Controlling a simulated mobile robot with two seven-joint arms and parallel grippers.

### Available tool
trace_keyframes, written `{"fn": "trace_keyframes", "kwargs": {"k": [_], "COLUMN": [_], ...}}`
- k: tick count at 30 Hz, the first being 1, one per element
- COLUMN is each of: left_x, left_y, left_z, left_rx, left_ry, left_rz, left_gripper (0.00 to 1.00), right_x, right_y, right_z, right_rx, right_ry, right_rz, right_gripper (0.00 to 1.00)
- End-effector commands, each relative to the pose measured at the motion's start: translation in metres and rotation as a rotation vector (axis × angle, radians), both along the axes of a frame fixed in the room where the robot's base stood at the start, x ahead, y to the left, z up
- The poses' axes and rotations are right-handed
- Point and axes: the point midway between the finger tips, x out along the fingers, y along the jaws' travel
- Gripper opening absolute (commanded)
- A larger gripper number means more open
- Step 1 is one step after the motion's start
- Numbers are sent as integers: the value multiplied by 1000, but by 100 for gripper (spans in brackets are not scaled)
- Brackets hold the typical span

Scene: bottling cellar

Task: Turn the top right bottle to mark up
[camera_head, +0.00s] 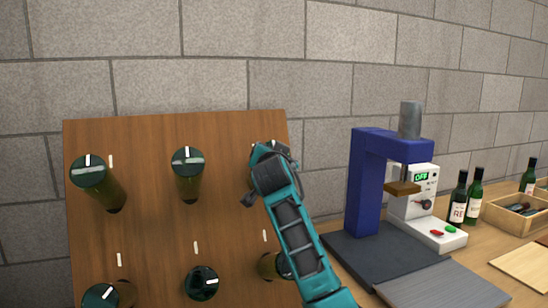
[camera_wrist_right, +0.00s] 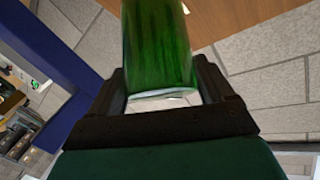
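The top right bottle (camera_wrist_right: 158,45) is green glass, and its base end faces my right gripper in the right wrist view. In the head view, my right gripper (camera_head: 269,160) covers nearly all of it. In the right wrist view, the fingers of my right gripper (camera_wrist_right: 161,85) lie along both sides of the bottle and appear shut on it. A small pale streak shows at the base rim, but I cannot tell which way the bottle's mark points. The wooden rack board (camera_head: 150,220) carries the bottles, neck in. My left gripper is in neither view.
Neighbouring bottles are the top middle (camera_head: 188,172), top left (camera_head: 92,172), bottom middle (camera_head: 201,285) and bottom right (camera_head: 268,266). A blue press (camera_head: 365,180) stands to the right, with a control box, wine bottles (camera_head: 475,195) and a wooden crate (camera_head: 513,220) beyond.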

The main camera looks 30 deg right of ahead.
Motion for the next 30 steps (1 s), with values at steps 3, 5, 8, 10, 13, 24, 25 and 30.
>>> {"fn": "trace_keyframes", "kwargs": {"k": [3, 5, 8, 10, 13, 24, 25, 30], "left_x": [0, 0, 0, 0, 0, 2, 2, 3], "left_y": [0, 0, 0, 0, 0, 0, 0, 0], "left_z": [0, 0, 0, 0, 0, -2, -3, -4], "left_rx": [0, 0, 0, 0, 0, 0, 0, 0], "left_ry": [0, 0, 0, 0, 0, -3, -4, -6], "left_rz": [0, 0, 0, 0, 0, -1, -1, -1], "left_gripper": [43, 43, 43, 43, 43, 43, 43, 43], "right_x": [0, 0, 0, 0, -1, -39, -44, -72], "right_y": [-1, -1, 0, 0, 0, 27, 30, 49], "right_z": [0, 0, 0, 0, 0, 3, 3, 6], "right_rx": [-2, -1, -1, -1, -2, 2, 1, 2], "right_ry": [1, 0, 0, 0, -1, -3, -3, -3], "right_rz": [-1, 0, 0, 0, 1, 3, 3, 3], "right_gripper": [92, 98, 100, 100, 100, 100, 100, 100]}}
